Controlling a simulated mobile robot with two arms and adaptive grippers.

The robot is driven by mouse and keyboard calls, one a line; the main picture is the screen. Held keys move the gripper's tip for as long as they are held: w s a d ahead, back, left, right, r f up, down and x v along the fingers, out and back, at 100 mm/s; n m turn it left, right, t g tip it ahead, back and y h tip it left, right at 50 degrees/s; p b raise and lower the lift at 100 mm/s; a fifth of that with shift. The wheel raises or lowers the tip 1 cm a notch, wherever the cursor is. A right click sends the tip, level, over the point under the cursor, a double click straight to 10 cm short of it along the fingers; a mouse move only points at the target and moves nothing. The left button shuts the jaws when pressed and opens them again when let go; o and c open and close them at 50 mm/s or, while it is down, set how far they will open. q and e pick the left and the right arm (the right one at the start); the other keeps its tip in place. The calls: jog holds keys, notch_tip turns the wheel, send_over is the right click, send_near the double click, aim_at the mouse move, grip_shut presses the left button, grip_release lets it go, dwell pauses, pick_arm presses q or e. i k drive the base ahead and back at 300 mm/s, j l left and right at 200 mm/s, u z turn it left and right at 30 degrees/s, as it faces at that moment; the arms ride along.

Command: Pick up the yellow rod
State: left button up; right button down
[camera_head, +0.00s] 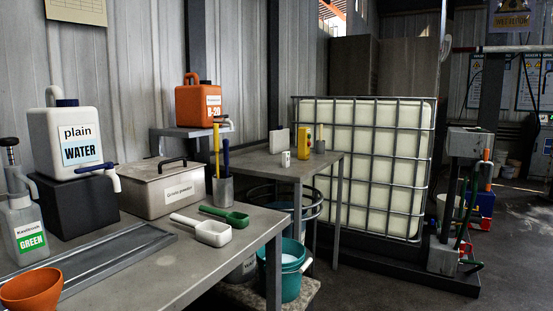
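The yellow rod (216,145) stands nearly upright in a small grey metal cup (223,191) on the near grey table (190,262). Its lower end is hidden inside the cup. A dark blue rod (226,157) stands in the same cup, just to its right. Neither of my grippers shows in the head view.
A lidded metal box (160,190) stands left of the cup. A white scoop (205,230) and a green scoop (225,215) lie in front of it. A white water canister (72,140) and an orange funnel (32,290) are at the left. A caged tank (370,165) stands behind.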

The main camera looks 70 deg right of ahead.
aim_at(215, 126)
jog(key=z, duration=1.9)
